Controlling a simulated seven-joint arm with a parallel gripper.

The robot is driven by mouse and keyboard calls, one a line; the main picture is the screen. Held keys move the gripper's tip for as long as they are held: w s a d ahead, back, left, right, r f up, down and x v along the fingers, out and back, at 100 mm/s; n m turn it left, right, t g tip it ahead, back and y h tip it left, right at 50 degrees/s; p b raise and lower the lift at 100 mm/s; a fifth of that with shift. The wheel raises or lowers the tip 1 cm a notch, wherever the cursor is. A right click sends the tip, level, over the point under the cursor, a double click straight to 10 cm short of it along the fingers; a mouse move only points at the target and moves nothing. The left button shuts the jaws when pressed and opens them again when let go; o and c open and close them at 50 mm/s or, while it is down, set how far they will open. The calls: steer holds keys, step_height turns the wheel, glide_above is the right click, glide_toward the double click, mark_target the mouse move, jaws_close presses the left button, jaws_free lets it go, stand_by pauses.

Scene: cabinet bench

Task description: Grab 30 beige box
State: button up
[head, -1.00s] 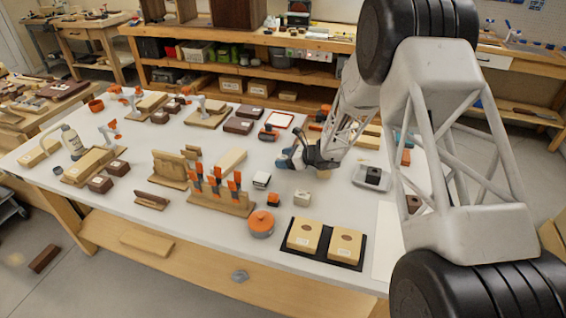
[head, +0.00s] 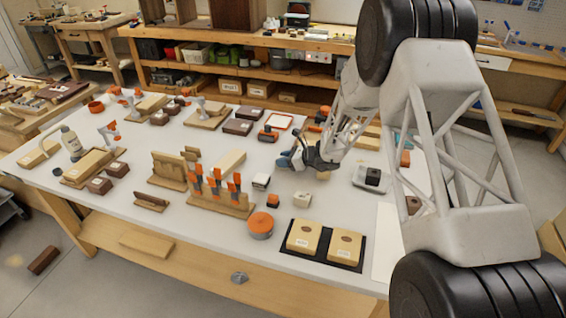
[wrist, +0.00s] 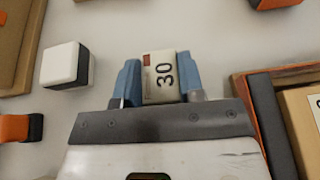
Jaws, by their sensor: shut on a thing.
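The beige box (wrist: 161,80), with a black "30" and a small red mark on its face, sits between the two blue fingers of my gripper (head: 290,160) in the wrist view. Both fingers press against its sides, so the gripper is shut on it. In the head view my gripper is over the right-middle of the white table, and the box in it cannot be made out behind the fingers. The gap between the box and the table cannot be told exactly.
A white-and-black block (head: 260,181) lies left of my gripper and also shows in the wrist view (wrist: 67,65). A small pale block (head: 302,200), an orange-topped block (head: 273,201) and an orange round container (head: 260,225) lie nearer the front. A grey tray (head: 358,180) stands to the right.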

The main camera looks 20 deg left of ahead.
steer(key=shift+r, duration=0.1)
steer(key=shift+r, duration=4.95)
